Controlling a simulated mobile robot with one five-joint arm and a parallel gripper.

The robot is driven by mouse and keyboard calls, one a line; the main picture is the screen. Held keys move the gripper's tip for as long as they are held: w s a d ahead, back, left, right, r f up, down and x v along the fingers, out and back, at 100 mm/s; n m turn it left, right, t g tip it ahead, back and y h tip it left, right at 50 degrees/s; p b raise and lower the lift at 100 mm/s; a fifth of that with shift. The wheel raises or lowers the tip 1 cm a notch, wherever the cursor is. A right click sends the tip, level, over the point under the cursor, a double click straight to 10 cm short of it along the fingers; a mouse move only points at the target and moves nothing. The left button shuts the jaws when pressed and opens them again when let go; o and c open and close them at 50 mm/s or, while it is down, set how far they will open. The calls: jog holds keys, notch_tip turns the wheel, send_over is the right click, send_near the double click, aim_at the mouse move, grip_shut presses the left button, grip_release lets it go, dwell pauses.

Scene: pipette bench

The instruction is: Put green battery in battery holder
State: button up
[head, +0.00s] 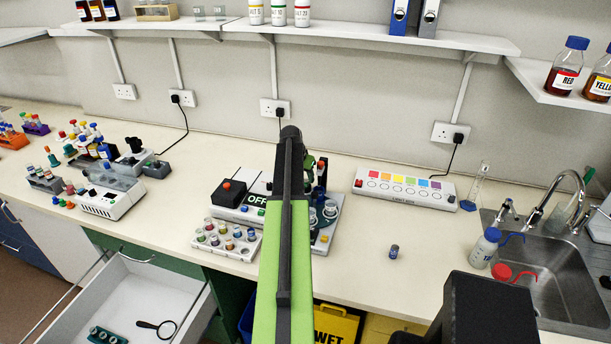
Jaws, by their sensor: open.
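My arm reaches up the middle of the view, and its dark far end stands over the bench unit marked OFF (258,201). My gripper's fingers are hidden, so I cannot see what they are near. A white tray (243,252) left of my arm holds several small cylinders with coloured tops. A green battery cannot be told apart among them. Right of my arm, partly hidden by it, are round silver and dark cylinders on a pale base (322,238). I cannot tell which part is the battery holder.
A small dark-blue cylinder (394,251) stands alone on the bench. Behind it is a colour-strip box (405,186). A sink (560,275) and bottle (485,248) are at right. An open drawer (150,290) at lower left holds a magnifier (160,327) and a teal slotted block (107,335).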

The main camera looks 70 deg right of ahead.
jog(key=p+v, duration=0.8)
jog(key=v, duration=0.2)
jog(key=w+a+f+n+t+y, duration=0.1)
jog(key=w+a+n, duration=0.3)
jog(key=w+a, duration=0.95)
jog(key=w+a+n+y, duration=0.1)
jog(key=w+a+n, duration=0.3)
jog(key=w+a, duration=1)
jog(key=s+a+n+y, duration=0.1)
jog(key=a+n, duration=1)
jog(key=a, duration=3.5)
jog(key=shift+a+f+n+y, duration=0.3)
jog(key=shift+a+f+y, duration=0.05)
jog(key=shift+y, duration=0.35)
jog(key=shift+s, duration=0.1)
